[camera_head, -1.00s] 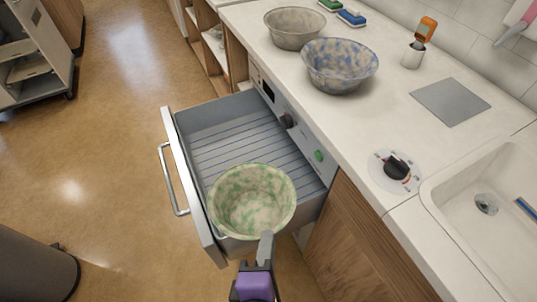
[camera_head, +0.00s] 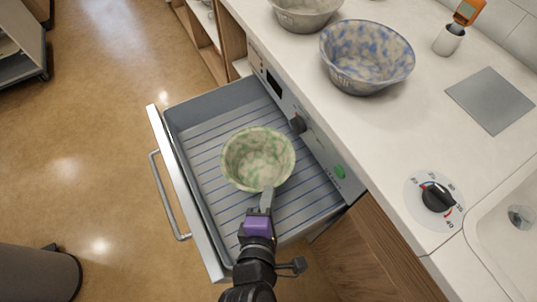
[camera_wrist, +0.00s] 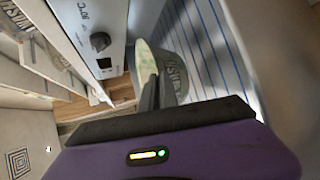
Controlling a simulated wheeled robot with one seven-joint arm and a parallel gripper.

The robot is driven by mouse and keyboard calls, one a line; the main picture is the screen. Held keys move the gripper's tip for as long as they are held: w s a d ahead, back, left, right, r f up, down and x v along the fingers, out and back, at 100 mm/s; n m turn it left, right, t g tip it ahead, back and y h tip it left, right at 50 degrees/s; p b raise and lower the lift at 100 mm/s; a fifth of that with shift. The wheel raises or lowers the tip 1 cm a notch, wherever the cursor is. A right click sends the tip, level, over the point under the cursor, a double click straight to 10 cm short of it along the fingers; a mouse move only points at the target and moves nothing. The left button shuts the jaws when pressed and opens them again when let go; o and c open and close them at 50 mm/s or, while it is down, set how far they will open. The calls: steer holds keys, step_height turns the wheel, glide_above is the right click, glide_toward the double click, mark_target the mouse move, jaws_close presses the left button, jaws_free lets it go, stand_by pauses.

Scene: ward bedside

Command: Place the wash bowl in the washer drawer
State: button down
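A green-and-cream mottled bowl (camera_head: 258,158) is inside the outline of the open washer drawer (camera_head: 185,190), near its middle. It looks upright in the head view; I cannot tell whether it touches the ribbed drawer floor. My gripper (camera_head: 267,198) is shut on the bowl's near rim. In the wrist view the bowl (camera_wrist: 172,72) shows beyond the fingers (camera_wrist: 150,95), with partly hidden lettering on its outside. A blue mottled bowl (camera_head: 366,58) with lettering and a grey bowl (camera_head: 305,12) stand on the counter.
The drawer's front panel with its handle (camera_head: 168,195) juts out to the left. The control panel (camera_head: 318,140) and counter edge lie close on the right. A dial (camera_head: 437,197), a grey plate (camera_head: 490,100), a thermometer in a cup (camera_head: 450,38) and a sink are on the counter.

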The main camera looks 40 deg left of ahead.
steer(key=b, duration=0.1)
glide_toward(276, 158)
steer(key=w, duration=0.1)
steer(key=w+a, duration=0.1)
steer(key=w, duration=0.1)
steer(key=shift+w+a+f, duration=0.2)
steer(key=shift+a+f, duration=0.15)
steer(key=shift+a, duration=0.05)
steer(key=shift+f+b+x, duration=0.15)
steer(key=shift+b+x, duration=0.15)
steer(key=shift+x, duration=0.6)
steer(key=shift+f+b+x, duration=0.15)
steer(key=shift+b+x, duration=0.15)
steer(key=shift+x, duration=0.65)
steer(key=shift+s+d, duration=0.1)
steer(key=shift+s, duration=0.05)
steer(key=c, duration=1.6)
jaws_free()
